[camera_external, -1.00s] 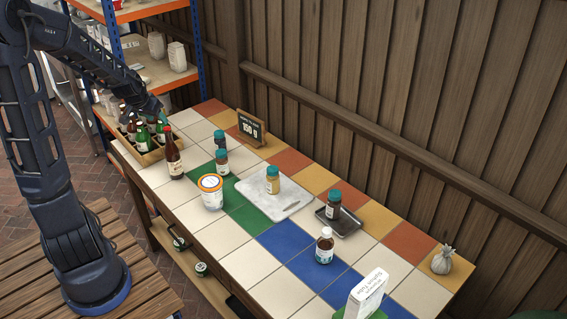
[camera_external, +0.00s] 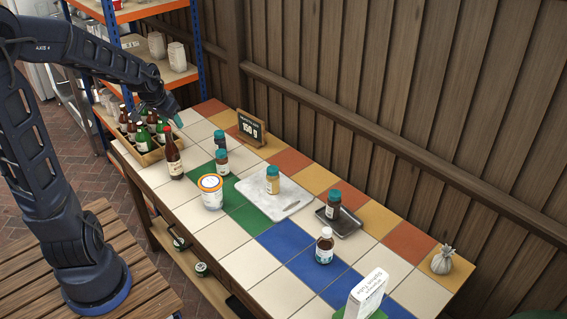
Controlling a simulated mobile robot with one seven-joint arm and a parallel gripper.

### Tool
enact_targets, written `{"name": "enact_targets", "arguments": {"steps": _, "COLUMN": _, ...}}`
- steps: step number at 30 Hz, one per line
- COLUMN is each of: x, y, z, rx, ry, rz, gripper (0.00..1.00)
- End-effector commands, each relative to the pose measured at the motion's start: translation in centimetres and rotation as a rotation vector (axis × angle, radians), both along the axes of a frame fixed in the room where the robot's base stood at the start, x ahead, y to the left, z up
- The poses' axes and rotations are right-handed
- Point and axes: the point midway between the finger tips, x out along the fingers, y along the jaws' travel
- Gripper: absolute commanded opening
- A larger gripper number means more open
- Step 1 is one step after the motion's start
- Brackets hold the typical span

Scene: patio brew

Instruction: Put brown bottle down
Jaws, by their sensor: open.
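A tall brown bottle (camera_external: 174,158) with a red cap and a pale label stands upright on the tiled table, just right of the wooden bottle crate (camera_external: 148,158). The crate holds several brown and green bottles (camera_external: 143,137). My gripper (camera_external: 176,119) is open, above the table's far left part, over the crate's right end and higher in the picture than the red-capped bottle. It is apart from that bottle. The gap between its fingers is too small to make out.
A white tub (camera_external: 211,192) and teal-capped jars (camera_external: 221,162) stand right of the bottle. A white board (camera_external: 254,193), a dark tray (camera_external: 349,225) and a sign (camera_external: 251,130) are farther right. Pale tiles (camera_external: 196,198) in front are clear.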

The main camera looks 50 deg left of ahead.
Motion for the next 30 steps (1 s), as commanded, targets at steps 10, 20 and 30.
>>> {"name": "enact_targets", "arguments": {"steps": 10, "x": -2.9, "y": -8.4, "z": 3.9, "rx": 0.021, "ry": 0.025, "rz": -0.092, "gripper": 0.48}}
{"name": "enact_targets", "arguments": {"steps": 20, "x": -7.5, "y": -14.6, "z": 7.0, "rx": 0.013, "ry": 0.025, "rz": -0.166, "gripper": 0.48}}
{"name": "enact_targets", "arguments": {"steps": 30, "x": -13.5, "y": -19.1, "z": 9.2, "rx": -0.027, "ry": 0.017, "rz": -0.247, "gripper": 0.48}}
